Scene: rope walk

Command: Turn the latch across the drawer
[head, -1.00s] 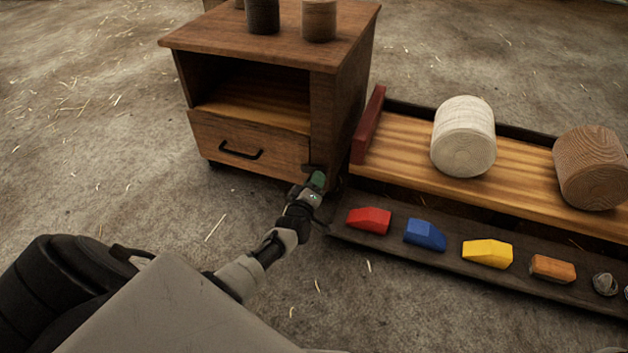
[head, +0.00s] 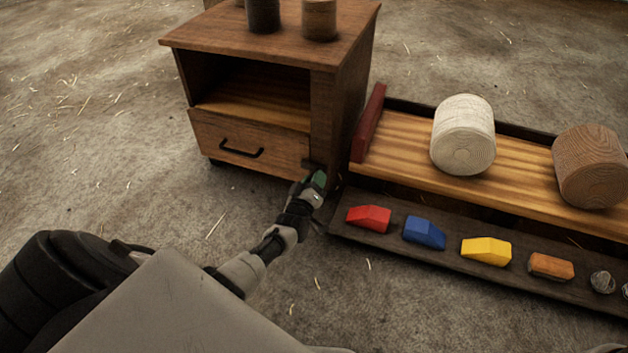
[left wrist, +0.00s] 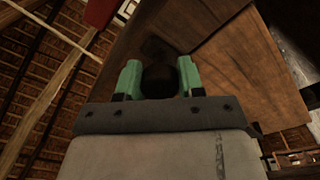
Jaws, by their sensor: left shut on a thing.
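The wooden cabinet has a drawer (head: 225,146) with a black bar handle (head: 241,149), and the drawer front sits flush. A small dark latch (head: 311,165) shows at the drawer's right edge, mostly hidden by my gripper. My left gripper (head: 319,179), with green fingers, is at the cabinet's lower right front corner. In the left wrist view its fingers (left wrist: 160,80) are closed around a dark rounded piece (left wrist: 159,82), seemingly the latch, against the wooden front. Which way the latch points is hard to tell. My right gripper is not in view.
A long wooden rack (head: 400,160) with a pale roll (head: 463,135) and a brown roll (head: 590,166) stands right of the cabinet. A dark low tray (head: 340,226) in front holds red, blue, yellow and orange blocks. Straw-strewn floor is clear at left.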

